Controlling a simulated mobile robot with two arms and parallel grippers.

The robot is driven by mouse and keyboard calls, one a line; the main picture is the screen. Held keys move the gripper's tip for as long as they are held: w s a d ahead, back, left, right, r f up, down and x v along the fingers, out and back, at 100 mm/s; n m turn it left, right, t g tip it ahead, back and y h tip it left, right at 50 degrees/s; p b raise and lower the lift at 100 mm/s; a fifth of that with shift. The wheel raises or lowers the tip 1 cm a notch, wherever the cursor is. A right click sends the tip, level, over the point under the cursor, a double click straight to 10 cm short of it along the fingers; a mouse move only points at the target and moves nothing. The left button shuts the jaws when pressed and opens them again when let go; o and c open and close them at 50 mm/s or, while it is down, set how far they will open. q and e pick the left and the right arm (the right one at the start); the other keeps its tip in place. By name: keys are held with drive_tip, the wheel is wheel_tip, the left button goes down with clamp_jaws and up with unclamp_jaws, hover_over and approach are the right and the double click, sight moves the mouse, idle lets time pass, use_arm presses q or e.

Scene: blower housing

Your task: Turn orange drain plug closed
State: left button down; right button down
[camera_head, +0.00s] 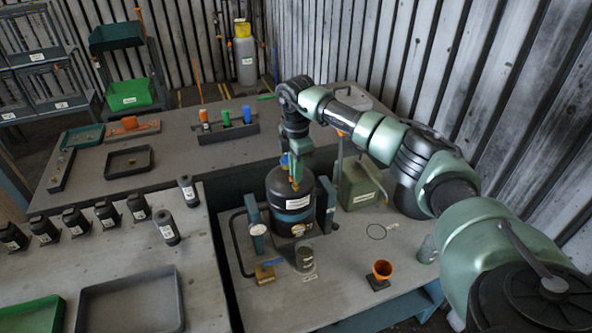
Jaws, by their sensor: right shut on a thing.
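The blower housing, a black cylinder (288,206) with a white label and a blue band, stands upright between blue-grey uprights on the right-hand table. My right gripper (296,178) comes down over its top from my green and black arm. The gripper is shut on a small orange piece (295,186) at its fingertips, which looks like the orange drain plug. The fingers cover most of it, so its turned position cannot be told. My left gripper is not in view.
An orange cup (381,268) on a dark base stands at front right. A small metal cup (305,256) and a brass block (265,274) sit before the housing. A green canister (358,186) stands behind right. Several black bottles and a grey tray (130,304) are left.

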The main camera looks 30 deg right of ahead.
drive_tip(key=shift+w+d+r, duration=0.1)
drive_tip(key=shift+w+r, duration=0.05)
idle(0.4)
drive_tip(key=c, duration=1.5)
unclamp_jaws()
drive_tip(key=shift+c, duration=0.2)
drive_tip(key=shift+o, duration=0.3)
wheel_tip(320, 180, up, 7)
drive_tip(key=b, duration=0.2)
drive_tip(key=shift+b, duration=0.3)
drive_tip(key=shift+r, duration=0.35)
